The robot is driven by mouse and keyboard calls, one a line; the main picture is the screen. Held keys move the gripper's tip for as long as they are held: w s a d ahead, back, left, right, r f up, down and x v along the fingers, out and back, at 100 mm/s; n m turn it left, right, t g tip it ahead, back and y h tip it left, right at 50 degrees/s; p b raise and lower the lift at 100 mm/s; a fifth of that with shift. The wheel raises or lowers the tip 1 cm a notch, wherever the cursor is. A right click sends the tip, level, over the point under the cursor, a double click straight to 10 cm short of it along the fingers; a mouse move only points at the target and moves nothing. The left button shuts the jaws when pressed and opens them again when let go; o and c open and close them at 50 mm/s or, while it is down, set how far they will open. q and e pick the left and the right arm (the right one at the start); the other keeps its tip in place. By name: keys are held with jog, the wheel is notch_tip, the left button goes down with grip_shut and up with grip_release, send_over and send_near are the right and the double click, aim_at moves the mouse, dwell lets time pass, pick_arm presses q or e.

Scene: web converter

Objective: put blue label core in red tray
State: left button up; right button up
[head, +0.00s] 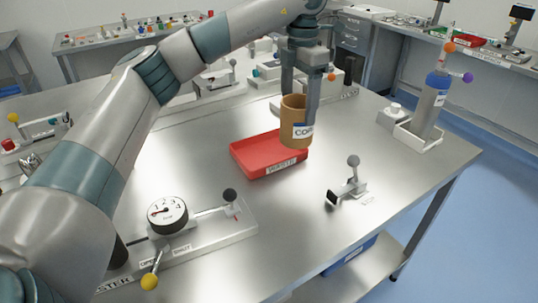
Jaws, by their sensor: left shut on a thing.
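The label core (293,113) is a brown cardboard tube with a white label band and blue lettering. My left gripper (300,98), pointing down, is shut on its upper part and holds it roughly upright. The red tray (246,160) is a shallow tray on the steel table with a pale label on its front. The core appears above the tray's right part and hides some of its back right side. The exact height of the core over the tray is hard to tell. The tray's visible floor is empty. My right gripper is not in view.
A dial gauge fixture (167,214) with a lever stands at the front left. A small clamp (350,184) stands right of the tray. A blue-banded bottle (431,100) stands in a white holder at the right edge. Bare steel surrounds the tray's front.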

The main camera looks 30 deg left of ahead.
pick_arm(q)
jog(key=a, duration=0.1)
jog(key=a+f, duration=0.1)
jog(key=a+p, duration=0.1)
jog(key=shift+a+f, duration=0.1)
jog(key=shift+f, duration=0.25)
jog(key=a+f+p, duration=0.2)
jog(key=a+f, duration=0.3)
jog(key=a, duration=0.3)
jog(key=shift+w+a+f, duration=0.2)
jog(key=shift+w, duration=0.2)
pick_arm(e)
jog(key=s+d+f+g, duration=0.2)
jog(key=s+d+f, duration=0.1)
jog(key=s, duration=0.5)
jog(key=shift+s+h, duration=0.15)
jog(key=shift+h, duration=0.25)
pick_arm(q)
jog(key=shift+p, duration=0.35)
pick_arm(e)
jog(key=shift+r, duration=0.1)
